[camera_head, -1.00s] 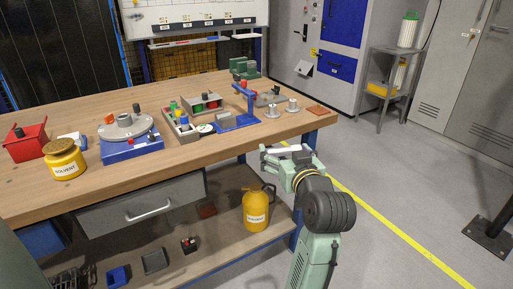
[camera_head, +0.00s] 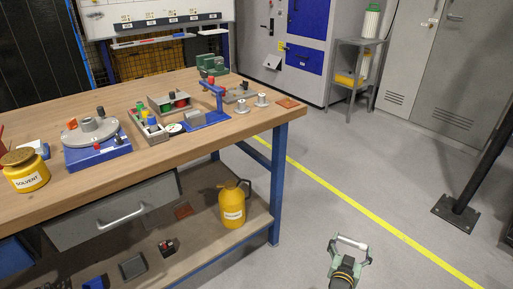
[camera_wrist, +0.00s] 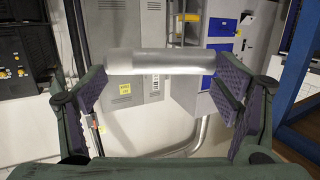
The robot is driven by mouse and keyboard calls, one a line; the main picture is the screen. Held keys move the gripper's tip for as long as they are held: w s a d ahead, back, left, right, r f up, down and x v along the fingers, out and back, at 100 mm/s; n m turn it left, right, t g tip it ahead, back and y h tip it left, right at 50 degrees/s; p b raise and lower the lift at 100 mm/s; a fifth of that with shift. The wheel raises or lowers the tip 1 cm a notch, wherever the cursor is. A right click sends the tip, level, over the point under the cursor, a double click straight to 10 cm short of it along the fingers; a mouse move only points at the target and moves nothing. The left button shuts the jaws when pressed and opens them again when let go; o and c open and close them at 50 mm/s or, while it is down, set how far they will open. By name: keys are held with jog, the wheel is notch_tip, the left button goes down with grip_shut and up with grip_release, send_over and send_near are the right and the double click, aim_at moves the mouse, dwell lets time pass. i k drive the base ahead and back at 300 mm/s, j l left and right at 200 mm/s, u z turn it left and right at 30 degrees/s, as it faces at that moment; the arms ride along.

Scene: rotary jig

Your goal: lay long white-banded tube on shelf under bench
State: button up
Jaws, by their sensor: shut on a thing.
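My gripper (camera_head: 350,251) is at the lower right of the head view, over the open floor to the right of the bench. It is shut on a pale tube (camera_head: 352,242), which lies across its fingertips. The wrist view shows the tube (camera_wrist: 160,62) level between the two padded fingers, whitish grey; I cannot make out a separate band. The shelf under the bench (camera_head: 205,253) is brown and lies to the left of my gripper, apart from it. The wooden bench (camera_head: 235,130) stands above the shelf on blue legs.
On the shelf stand a yellow can (camera_head: 233,206), a small dark-red block (camera_head: 168,247) and a grey bin (camera_head: 133,266). A blue bench leg (camera_head: 277,190) stands at the shelf's right end. A drawer (camera_head: 115,212) hangs over the shelf's left part.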

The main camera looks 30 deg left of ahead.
aim_at(191, 243)
jog(key=u, duration=1.1)
jog(key=i+l+u, duration=0.1)
jog(key=u, duration=0.3)
jog(key=l+u, duration=0.1)
jog(key=u, duration=0.3)
jog(key=i+l+u, duration=0.1)
jog(key=u, duration=0.35)
jog(key=l+u, duration=0.9)
jog(key=k+l+u, duration=0.1)
jog(key=l+u, duration=0.15)
jog(key=l, duration=0.2)
jog(key=k+l+u, duration=0.1)
jog(key=l+u, duration=0.2)
jog(key=k+l, duration=0.1)
jog(key=l, duration=0.25)
jog(key=k+l+u, duration=0.1)
jog(key=l, duration=0.25)
jog(key=k+l, duration=0.15)
jog(key=l, duration=0.2)
